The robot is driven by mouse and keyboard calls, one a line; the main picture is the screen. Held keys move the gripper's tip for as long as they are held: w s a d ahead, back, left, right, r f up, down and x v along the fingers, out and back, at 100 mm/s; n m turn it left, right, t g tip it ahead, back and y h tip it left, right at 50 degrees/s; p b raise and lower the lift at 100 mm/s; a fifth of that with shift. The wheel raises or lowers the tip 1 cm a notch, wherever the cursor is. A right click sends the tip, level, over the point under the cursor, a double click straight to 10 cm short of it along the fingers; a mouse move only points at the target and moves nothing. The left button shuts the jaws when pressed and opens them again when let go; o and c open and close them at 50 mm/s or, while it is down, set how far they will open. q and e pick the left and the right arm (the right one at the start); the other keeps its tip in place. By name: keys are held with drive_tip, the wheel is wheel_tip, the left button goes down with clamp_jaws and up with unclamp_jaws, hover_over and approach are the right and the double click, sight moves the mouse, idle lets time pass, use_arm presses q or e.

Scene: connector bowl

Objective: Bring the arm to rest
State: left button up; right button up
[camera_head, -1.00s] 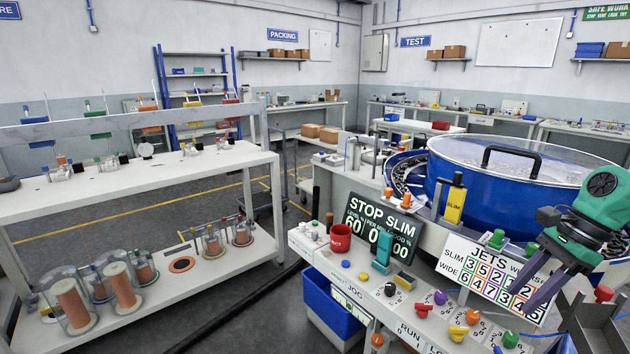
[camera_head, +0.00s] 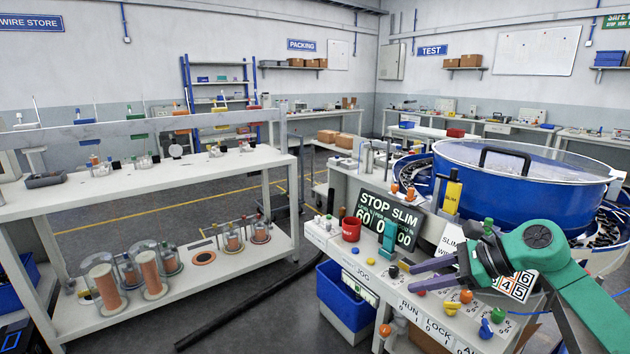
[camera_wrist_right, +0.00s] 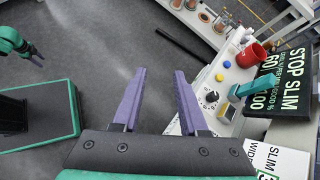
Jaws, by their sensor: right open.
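My right gripper (camera_head: 408,277) has purple fingers, a black palm and a green wrist. In the head view it hangs over the front of the feeder's control bench, pointing left, with its arm coming from the lower right. In the right wrist view its two fingers (camera_wrist_right: 157,76) are spread apart with nothing between them, over grey floor left of the bench.
The control bench (camera_head: 372,262) carries coloured knobs, a red cup (camera_head: 351,229), a teal lever (camera_head: 389,238) and the STOP SLIM board (camera_head: 375,208). Behind is a blue bowl feeder (camera_head: 520,190). A blue bin (camera_head: 343,300) stands below. The floor at left is open before a white rack (camera_head: 110,190).

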drive_tip(key=w+a+r+m+t+y, duration=0.3)
drive_tip(key=a+r+m+t+y, duration=0.2)
drive_tip(key=a+m+t, duration=0.55)
drive_tip(key=s+d+f+m+g+h, duration=0.15)
drive_tip(key=d+f+m+h, duration=0.35)
drive_tip(key=m, duration=0.5)
drive_tip(key=s+d+f+m+h, duration=0.3)
drive_tip(key=f+m+h, duration=0.25)
drive_tip(key=m, duration=0.45)
drive_tip(key=s+d+f+m+h, duration=0.2)
drive_tip(key=d+f+m+h, duration=0.3)
drive_tip(key=m, duration=0.5)
drive_tip(key=s+a+f+m+g+y, duration=0.1)
drive_tip(key=s+f+m+g, duration=0.35)
drive_tip(key=s+f, duration=0.45)
drive_tip(key=s+a+f+m+g+y, duration=0.1)
drive_tip(key=s+f+m+g, duration=0.45)
drive_tip(key=s, duration=0.65)
wheel_tip(320, 180, down, 22)
drive_tip(key=s+n+g, duration=0.1)
drive_tip(key=n+g, duration=0.1)
drive_tip(key=s+d+f+g, duration=0.1)
drive_tip(key=s+d+f, duration=0.2)
drive_tip(key=s+f, duration=1.3)
drive_tip(key=shift+s+h, duration=0.35)
drive_tip(key=shift+s, duration=0.35)
